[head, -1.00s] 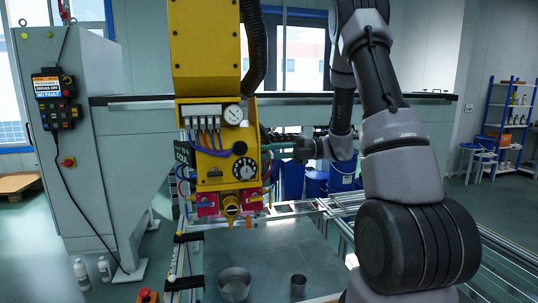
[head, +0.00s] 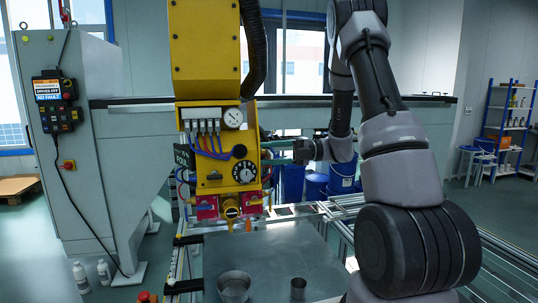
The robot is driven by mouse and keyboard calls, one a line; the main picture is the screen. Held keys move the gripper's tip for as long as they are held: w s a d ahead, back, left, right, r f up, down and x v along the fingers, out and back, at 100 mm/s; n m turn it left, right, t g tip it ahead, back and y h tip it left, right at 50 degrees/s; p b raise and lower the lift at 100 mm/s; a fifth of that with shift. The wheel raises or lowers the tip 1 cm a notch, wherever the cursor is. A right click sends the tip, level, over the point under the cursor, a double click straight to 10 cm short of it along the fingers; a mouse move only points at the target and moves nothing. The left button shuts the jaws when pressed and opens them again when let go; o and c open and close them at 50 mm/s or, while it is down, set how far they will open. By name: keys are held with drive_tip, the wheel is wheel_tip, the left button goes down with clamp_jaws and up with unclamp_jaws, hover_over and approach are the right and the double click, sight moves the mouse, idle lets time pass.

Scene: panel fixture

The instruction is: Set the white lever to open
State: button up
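The yellow panel unit (head: 208,172) hangs in the middle of the head view. It carries a white round gauge (head: 233,117), a black dial (head: 243,171), coloured hoses and red blocks (head: 207,206) along its bottom. I cannot make out a white lever for certain; it is too small or hidden. My gripper (head: 298,151) is just right of the panel unit, at about the height between gauge and dial.
A grey plate (head: 268,255) below the panel bears a wide metal cup (head: 234,287) and a smaller cup (head: 298,288). A grey cabinet with a control pendant (head: 55,100) stands left. Blue drums (head: 342,177) stand behind my arm. A blue shelf (head: 510,120) is far right.

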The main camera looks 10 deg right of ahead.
drive_tip(key=d, duration=1)
drive_tip(key=shift+d, duration=0.4)
drive_tip(key=s+a+r+n+g+h, duration=0.1)
drive_tip(key=s+a+r+n+h, duration=0.2)
drive_tip(key=s+n+h, duration=0.35)
drive_tip(key=s+a+r+n+g+h, duration=0.1)
drive_tip(key=s+a+r+n+h, duration=0.25)
drive_tip(key=s+n, duration=0.5)
drive_tip(key=s+r+n+t+h, duration=0.2)
drive_tip(key=n+t+h, duration=0.1)
drive_tip(key=n, duration=0.5)
drive_tip(key=s+d+r+n+t+h, duration=0.1)
drive_tip(key=s+r+n+t+h, duration=0.1)
drive_tip(key=n+t, duration=0.4)
drive_tip(key=shift+s+d+r+n+h, duration=0.35)
drive_tip(key=shift+r+n+h, duration=0.15)
drive_tip(key=shift+n, duration=1.1)
